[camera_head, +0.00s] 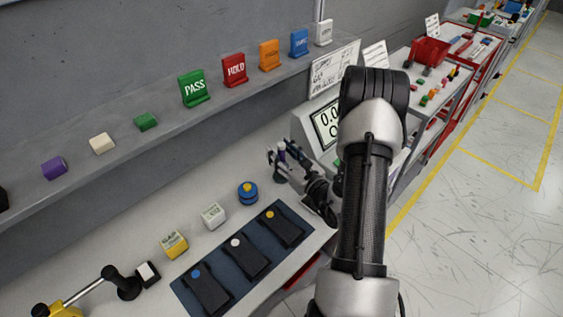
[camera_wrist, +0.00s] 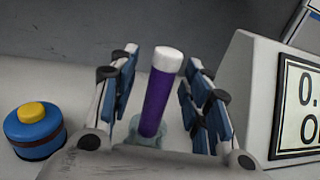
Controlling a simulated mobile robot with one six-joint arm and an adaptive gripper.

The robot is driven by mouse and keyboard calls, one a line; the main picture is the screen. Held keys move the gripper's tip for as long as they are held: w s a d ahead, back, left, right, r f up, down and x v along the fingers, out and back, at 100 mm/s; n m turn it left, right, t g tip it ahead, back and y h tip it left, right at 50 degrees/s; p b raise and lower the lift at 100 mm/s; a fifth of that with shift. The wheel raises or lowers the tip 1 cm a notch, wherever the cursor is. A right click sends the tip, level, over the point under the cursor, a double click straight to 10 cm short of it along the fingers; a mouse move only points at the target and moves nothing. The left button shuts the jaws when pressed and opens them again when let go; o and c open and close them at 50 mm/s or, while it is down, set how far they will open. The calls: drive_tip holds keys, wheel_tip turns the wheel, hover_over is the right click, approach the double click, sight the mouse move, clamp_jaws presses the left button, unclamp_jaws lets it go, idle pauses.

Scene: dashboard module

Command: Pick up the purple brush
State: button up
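The purple brush (camera_wrist: 158,100) stands nearly upright with a slight tilt, its white end (camera_wrist: 168,60) on top. Its lower end is in a small clear holder (camera_wrist: 147,136). My gripper (camera_wrist: 160,82) is open, with one finger on each side of the brush in the wrist view. Gaps show between the brush and both blue-padded fingers. In the head view my gripper (camera_head: 284,154) is small, beside the scale-like display, and a bit of the purple brush (camera_head: 281,152) shows at its fingers. The holder is hard to make out there.
A blue round container with a yellow knob (camera_wrist: 33,128) stands left of the gripper. A white unit with a display (camera_wrist: 302,105) stands close on the right. A shelf (camera_head: 130,165) with coloured signs and blocks runs behind. A dark blue mat (camera_head: 220,293) with black pieces lies in front.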

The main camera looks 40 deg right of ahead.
clamp_jaws()
idle(0.3)
